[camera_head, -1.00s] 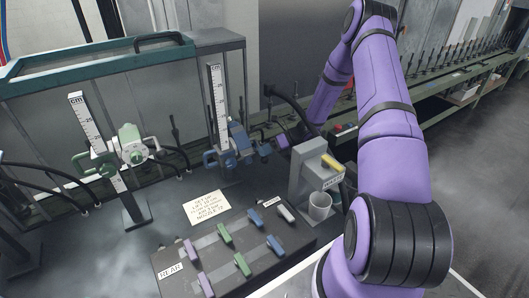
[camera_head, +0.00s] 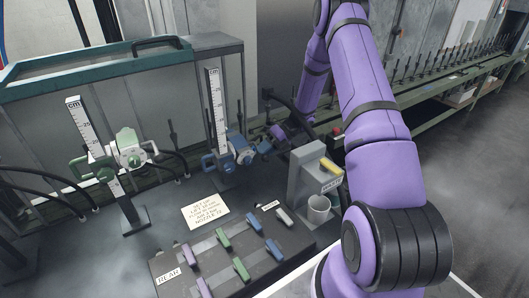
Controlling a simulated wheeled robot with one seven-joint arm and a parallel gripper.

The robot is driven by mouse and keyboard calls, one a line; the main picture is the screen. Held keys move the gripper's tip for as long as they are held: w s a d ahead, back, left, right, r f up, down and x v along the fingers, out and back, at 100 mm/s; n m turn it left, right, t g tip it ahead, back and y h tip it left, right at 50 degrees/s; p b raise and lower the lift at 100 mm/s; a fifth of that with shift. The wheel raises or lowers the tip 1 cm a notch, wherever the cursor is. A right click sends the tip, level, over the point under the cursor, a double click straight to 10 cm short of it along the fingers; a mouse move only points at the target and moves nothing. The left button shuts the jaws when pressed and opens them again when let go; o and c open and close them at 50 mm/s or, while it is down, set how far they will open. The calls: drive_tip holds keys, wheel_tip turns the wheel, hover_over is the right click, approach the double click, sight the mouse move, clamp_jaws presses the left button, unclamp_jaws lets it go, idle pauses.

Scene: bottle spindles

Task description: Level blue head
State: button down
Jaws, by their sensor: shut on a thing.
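The blue head (camera_head: 237,151) is mounted on the upright cm scale (camera_head: 213,105) in the middle of the bench. A blue handle (camera_head: 209,162) sticks out on its left and a blue knob (camera_head: 264,147) on its right. I cannot tell exactly whether the head is level. My gripper (camera_head: 271,139) is at the right side of the head, at the knob, and is shut on the blue head there. Its fingertips are small and partly hidden, so the exact grip is unclear.
A green head (camera_head: 128,150) on a second cm scale (camera_head: 85,120) stands to the left. A note (camera_head: 206,211), a rack of coloured pieces labelled REAR (camera_head: 169,276) and a grey stand with a cup (camera_head: 319,208) lie in front. Black hoses run behind.

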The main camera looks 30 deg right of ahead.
drive_tip(key=shift+s+r+m+g, duration=0.35)
drive_tip(key=shift+m+g, duration=0.15)
drive_tip(key=shift+g, duration=0.3)
drive_tip(key=shift+r, duration=0.15)
drive_tip(key=c, duration=1.1)
unclamp_jaws()
drive_tip(key=shift+o, duration=1)
drive_tip(key=shift+w+r, duration=0.1)
drive_tip(key=v, duration=1.1)
